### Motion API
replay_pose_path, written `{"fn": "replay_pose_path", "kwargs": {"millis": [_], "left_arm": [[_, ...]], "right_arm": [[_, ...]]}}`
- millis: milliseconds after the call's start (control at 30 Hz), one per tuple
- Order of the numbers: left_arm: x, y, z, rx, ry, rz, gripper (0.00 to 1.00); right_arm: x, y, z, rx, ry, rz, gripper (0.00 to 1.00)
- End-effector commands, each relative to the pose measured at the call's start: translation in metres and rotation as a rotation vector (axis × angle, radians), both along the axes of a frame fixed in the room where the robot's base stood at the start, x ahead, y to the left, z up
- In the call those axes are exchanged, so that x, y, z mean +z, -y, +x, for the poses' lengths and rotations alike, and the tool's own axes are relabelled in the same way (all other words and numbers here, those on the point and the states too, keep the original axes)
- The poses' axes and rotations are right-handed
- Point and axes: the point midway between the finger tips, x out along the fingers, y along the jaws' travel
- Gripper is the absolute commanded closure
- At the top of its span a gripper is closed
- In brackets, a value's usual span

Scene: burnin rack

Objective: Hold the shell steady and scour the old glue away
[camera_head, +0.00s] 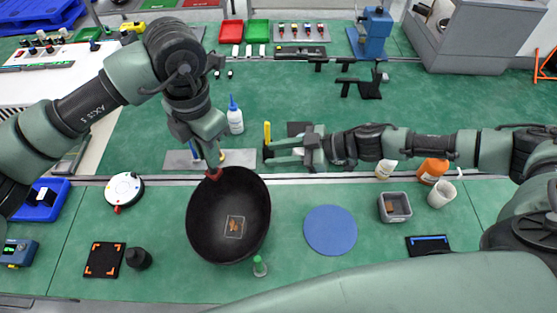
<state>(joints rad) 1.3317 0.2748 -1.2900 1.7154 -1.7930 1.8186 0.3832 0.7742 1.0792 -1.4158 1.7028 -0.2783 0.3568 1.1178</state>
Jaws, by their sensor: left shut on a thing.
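The shell (200,225) is a dark, round bowl, tilted with its hollow side facing me, over the front of the green bench. A small pale-edged square patch with brownish bits (235,227) shows inside it; I cannot tell whether this is the old glue. My left gripper (213,172) is shut on the shell's upper rim, at a reddish spot.
A blue round mat (330,230) and a grey bin (396,219) lie right of the shell. A green-capped bottle (259,267) stands close to its lower right. A white dial device (123,190) and a black cylinder (139,259) are left. A blue-tipped bottle (235,120) stands behind.

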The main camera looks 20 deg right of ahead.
Motion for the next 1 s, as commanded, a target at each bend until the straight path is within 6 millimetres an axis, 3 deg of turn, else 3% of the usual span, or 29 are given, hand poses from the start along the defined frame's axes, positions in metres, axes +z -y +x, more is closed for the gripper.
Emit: {"fn": "replay_pose_path", "kwargs": {"millis": [100, 267, 700, 1000], "left_arm": [[0.000, 0.000, 0.000, 0.000, 0.000, 0.000, 1.00], [0.000, 0.000, 0.000, 0.000, 0.000, 0.000, 1.00], [0.000, 0.000, 0.000, 0.000, 0.000, 0.000, 1.00], [0.000, 0.000, 0.000, 0.000, 0.000, 0.000, 1.00]], "right_arm": [[-0.003, -0.005, -0.015, 0.019, -0.061, 0.025, 0.67], [-0.007, -0.013, -0.019, 0.028, -0.087, 0.037, 0.67], [-0.037, -0.079, 0.010, 0.029, -0.086, 0.036, 0.67], [-0.050, -0.105, 0.022, 0.025, -0.085, 0.033, 0.67]]}}
